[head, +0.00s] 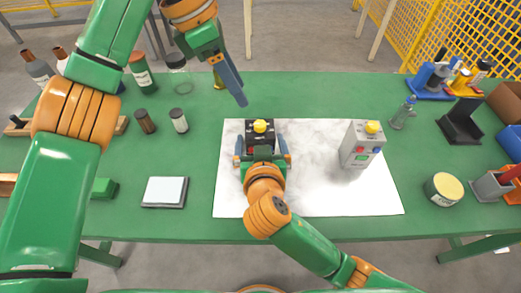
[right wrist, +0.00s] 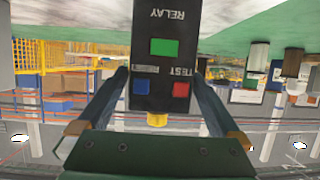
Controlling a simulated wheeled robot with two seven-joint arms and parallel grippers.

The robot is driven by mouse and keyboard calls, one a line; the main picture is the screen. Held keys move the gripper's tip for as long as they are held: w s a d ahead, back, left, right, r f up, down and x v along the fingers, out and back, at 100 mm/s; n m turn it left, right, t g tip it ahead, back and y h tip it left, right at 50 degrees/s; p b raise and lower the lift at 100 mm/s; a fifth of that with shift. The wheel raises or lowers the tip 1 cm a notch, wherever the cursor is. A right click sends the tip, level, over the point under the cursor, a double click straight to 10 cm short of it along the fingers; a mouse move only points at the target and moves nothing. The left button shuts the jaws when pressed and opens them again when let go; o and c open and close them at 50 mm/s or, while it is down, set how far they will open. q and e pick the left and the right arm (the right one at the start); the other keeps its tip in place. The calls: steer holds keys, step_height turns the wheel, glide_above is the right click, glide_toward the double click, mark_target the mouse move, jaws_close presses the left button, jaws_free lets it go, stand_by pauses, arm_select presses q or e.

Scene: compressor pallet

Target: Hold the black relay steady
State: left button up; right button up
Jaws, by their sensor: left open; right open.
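The black relay (head: 261,131) stands on the white marbled mat (head: 310,202), with a yellow knob on top. In the right wrist view the relay (right wrist: 166,70) shows its label, a green panel, a blue button and a red button marked TEST. My right gripper (head: 263,160) is at the front of the relay, with its open fingers on either side of the relay; I cannot tell whether they touch it. It also shows in the right wrist view (right wrist: 160,85). My left gripper (head: 241,100) is raised behind and left of the relay, pointing down, and holds nothing visible.
A grey box with a yellow knob (head: 363,146) stands on the mat to the right. Bottles and jars stand on the green table (head: 320,95) at the left. A white pad (head: 165,191) lies at front left. A cream-lidded jar (head: 444,190) and holders are at the right.

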steer(key=shift+x, duration=0.9)
steer(key=shift+c, duration=0.4)
steer(key=shift+s, duration=0.1)
steer(key=c, duration=1.5)
arm_select(q)
steer(key=shift+o, duration=1)
steer(key=shift+f, duration=0.1)
arm_select(e)
steer(key=shift+d, duration=0.1)
arm_select(q)
steer(key=m+h, duration=0.2)
steer(key=h, duration=1.2)
glide_toward(254, 125)
arm_select(e)
steer(key=shift+a, duration=0.2)
arm_select(q)
steer(key=d, duration=1.1)
steer(key=shift+w+d+f, duration=0.15)
steer(key=shift+w, duration=0.1)
arm_select(e)
steer(key=shift+d, duration=0.1)
arm_select(q)
jaws_close()
steer(key=shift+w, duration=0.1)
